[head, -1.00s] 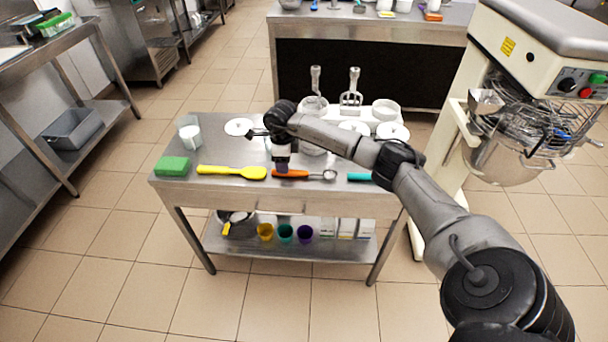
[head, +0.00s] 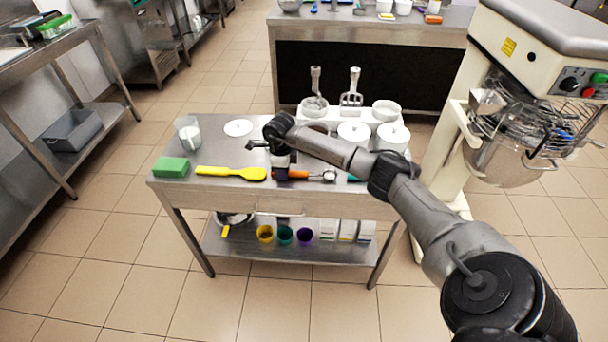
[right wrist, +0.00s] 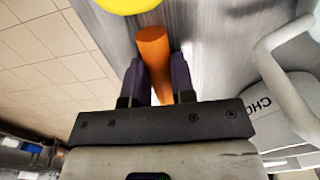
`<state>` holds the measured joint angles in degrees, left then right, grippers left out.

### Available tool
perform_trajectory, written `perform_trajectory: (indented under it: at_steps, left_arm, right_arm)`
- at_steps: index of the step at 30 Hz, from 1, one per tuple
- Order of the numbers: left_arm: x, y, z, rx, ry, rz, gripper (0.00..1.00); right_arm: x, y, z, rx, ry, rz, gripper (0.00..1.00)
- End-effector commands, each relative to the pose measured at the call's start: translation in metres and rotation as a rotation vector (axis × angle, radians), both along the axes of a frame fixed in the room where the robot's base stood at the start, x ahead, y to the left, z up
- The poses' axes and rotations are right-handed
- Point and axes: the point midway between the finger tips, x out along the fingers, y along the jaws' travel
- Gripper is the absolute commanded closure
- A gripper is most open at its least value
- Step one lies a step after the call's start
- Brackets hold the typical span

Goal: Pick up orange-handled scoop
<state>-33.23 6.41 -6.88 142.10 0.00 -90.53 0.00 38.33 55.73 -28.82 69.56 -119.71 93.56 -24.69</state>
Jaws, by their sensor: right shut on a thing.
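The orange-handled scoop (head: 308,175) lies along the front of the steel table, its small metal bowl to the right. My right gripper (head: 281,174) is at the left part of the handle, pointing down, and hides some of it. In the right wrist view the orange handle (right wrist: 154,50) runs between the two dark fingers of the right gripper (right wrist: 158,82), which are shut on it. I cannot tell whether the scoop is clear of the table top. My left gripper is not in view.
A yellow spatula (head: 230,172) and a green sponge (head: 171,167) lie left of the scoop. A teal handle (head: 353,178) lies to its right. A clear cup (head: 188,133) stands behind the sponge. White lidded tubs (head: 391,137) stand at the back right, near the mixer (head: 540,60).

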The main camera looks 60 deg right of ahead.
Motion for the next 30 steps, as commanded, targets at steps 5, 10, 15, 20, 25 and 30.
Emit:
perform_trajectory:
  at_steps: [5, 10, 15, 20, 25, 30]
  left_arm:
    - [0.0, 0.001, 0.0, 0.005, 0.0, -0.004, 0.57]
    - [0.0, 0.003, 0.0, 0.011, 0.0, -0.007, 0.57]
    - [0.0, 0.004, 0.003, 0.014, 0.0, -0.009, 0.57]
    - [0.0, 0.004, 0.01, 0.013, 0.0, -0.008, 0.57]
    - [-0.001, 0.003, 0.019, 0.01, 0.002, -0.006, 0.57]
    - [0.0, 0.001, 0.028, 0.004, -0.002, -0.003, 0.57]
  right_arm:
    - [0.0, 0.0, 0.0, 0.0, 0.0, 0.0, 1.0]
    - [0.0, 0.0, 0.001, 0.0, 0.0, 0.0, 1.0]
    - [0.0, 0.0, 0.009, -0.001, 0.0, 0.0, 1.0]
    - [0.0, -0.001, 0.029, -0.001, -0.003, 0.001, 1.0]
    - [-0.015, -0.007, 0.052, -0.006, 0.002, -0.001, 1.0]
    - [-0.051, -0.017, 0.074, -0.007, 0.005, 0.001, 1.0]
